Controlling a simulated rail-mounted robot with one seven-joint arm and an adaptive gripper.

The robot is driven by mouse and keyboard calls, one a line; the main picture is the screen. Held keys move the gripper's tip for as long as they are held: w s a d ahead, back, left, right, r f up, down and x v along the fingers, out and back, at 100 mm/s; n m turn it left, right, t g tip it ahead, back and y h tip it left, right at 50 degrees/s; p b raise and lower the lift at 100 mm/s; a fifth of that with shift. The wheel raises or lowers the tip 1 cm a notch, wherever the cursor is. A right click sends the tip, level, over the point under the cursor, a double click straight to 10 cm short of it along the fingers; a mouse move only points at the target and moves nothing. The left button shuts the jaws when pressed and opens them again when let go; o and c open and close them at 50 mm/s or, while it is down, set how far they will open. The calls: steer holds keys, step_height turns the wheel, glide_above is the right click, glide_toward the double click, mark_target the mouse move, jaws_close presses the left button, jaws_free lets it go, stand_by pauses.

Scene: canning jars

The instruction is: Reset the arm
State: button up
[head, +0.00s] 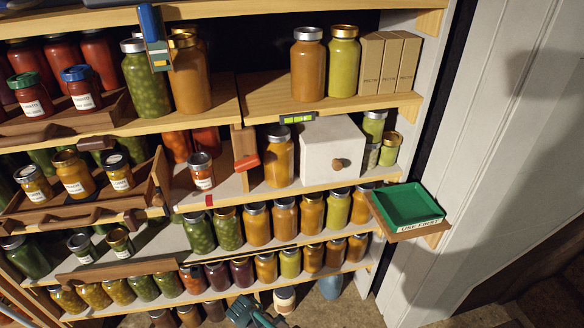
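A dark teal, pronged shape at the bottom edge appears to be my gripper (246,311). It is cut off by the frame and small, so its fingers do not show clearly. I cannot tell whether it is open or shut. It shows low in front of the bottom shelf, below the lowest row of jars. I see no object clearly held in it. The rest of my arm is not clearly visible.
Shelves of jars fill the left and middle. A white box with a round knob (332,151) stands on the middle shelf. A green tray (408,205) juts out at the right. A blue strip (153,38) hangs at the top. Pale wall (500,130) bounds the right.

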steer(key=s+d+f+m+g+y+p, duration=0.2)
steer(key=s+d+m+g+y+p, duration=0.2)
steer(key=s+d, duration=1.5)
steer(key=shift+s+d+f+m+g+p, duration=0.2)
steer(key=shift+d+m+g+p, duration=0.25)
steer(key=shift+d+m+g, duration=1.85)
steer(key=shift+a+m+t, duration=0.35)
steer(key=shift+m+t, duration=0.15)
steer(key=shift+t, duration=0.2)
